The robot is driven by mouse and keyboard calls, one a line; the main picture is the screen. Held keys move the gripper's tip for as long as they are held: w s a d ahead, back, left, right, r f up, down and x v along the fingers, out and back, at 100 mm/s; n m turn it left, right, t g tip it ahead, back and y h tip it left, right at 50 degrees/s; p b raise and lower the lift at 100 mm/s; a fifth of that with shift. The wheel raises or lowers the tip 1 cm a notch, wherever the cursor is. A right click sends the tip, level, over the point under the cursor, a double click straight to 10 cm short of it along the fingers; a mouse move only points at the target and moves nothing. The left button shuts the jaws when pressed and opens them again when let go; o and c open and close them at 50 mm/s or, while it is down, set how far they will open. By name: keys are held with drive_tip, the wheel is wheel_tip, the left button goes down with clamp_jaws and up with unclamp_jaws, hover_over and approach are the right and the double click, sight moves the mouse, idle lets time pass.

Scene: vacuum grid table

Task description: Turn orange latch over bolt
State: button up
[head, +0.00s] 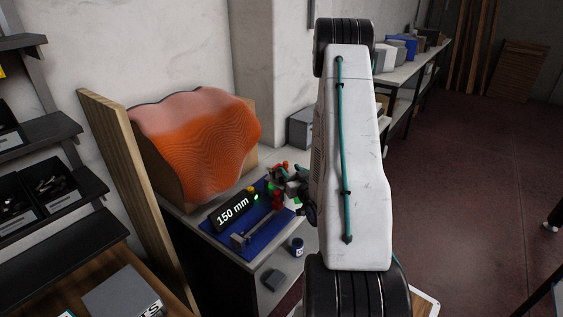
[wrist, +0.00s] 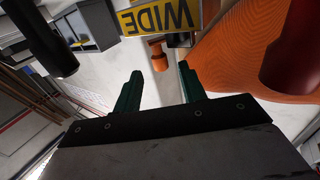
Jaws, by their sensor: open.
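A small orange part (wrist: 156,49), which looks like the latch, shows in the wrist view just beyond my fingertips, below a yellow plate marked WIDE (wrist: 158,17). My gripper (wrist: 169,72) has two dark green fingers, apart with nothing between them. The orange part looks clear of both fingers. In the head view, my arm comes down at the right end of a blue fixture (head: 222,238) on the table, among small red, green and orange parts. I cannot pick out the bolt in either view, and the arm hides part of the fixture.
A black 150 mm display (head: 232,211) stands on the fixture. A red cylinder (wrist: 292,58) and a dark cylinder (wrist: 50,45) flank my gripper in the wrist view. A large wavy orange panel (head: 200,140) stands behind.

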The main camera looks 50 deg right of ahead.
sight(287, 165)
drive_tip(key=x, duration=0.6)
drive_tip(key=shift+w+d, duration=0.15)
drive_tip(key=shift+w, duration=0.2)
clamp_jaws()
